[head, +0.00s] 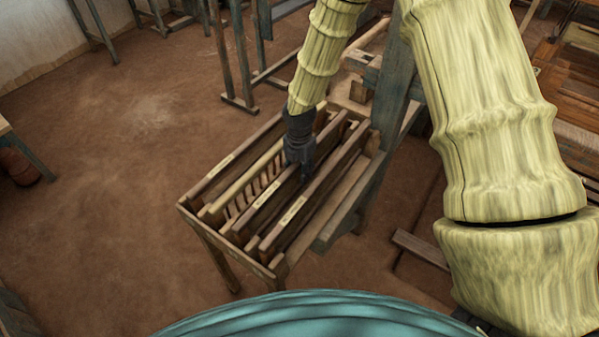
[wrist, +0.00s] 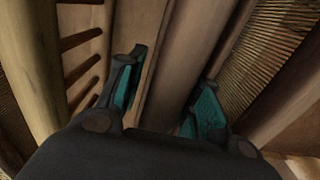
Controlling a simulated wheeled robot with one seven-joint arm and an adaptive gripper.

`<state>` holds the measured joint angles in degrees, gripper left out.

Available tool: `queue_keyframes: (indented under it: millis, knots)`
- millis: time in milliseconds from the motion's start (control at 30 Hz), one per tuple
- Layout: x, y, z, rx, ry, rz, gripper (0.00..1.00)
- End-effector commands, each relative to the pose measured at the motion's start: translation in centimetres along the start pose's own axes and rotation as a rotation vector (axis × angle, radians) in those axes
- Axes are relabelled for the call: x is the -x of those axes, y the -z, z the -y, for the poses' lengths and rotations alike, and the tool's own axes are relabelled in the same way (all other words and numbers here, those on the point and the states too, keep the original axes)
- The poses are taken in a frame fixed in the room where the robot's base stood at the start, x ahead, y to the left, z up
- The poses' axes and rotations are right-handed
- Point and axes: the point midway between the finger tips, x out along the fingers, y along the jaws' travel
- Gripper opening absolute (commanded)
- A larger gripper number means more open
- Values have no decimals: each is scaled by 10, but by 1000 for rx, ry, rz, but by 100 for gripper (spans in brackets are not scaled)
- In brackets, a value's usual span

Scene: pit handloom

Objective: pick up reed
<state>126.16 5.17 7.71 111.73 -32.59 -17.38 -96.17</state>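Several long wooden reed-like frames lie side by side in a slatted wooden rack (head: 190,212). Some carry pale labels, such as the front reed (head: 292,210). My gripper (head: 304,172) points down at the far half of the rack, over the middle frames. In the wrist view my gripper (wrist: 168,92) has its teal-padded fingers wide apart. A wooden bar (wrist: 187,55) runs between and beyond them, and I see no firm contact. Fine dense reed slats (wrist: 270,55) show to the right. I cannot tell which frame the task means.
A blue-grey post (head: 393,95) stands just right of the rack's far end. Wooden loom parts (head: 575,75) fill the right side. The brown floor (head: 110,150) to the left is mostly clear.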

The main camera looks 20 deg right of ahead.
Motion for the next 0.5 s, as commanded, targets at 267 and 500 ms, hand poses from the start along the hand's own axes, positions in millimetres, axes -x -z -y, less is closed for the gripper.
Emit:
queue_keyframes:
  millis: [267, 500]
  knots:
    - [-5, 0, 0, 0, 1, 0, 35]
    - [-5, 0, 0, 0, 1, 0, 6]
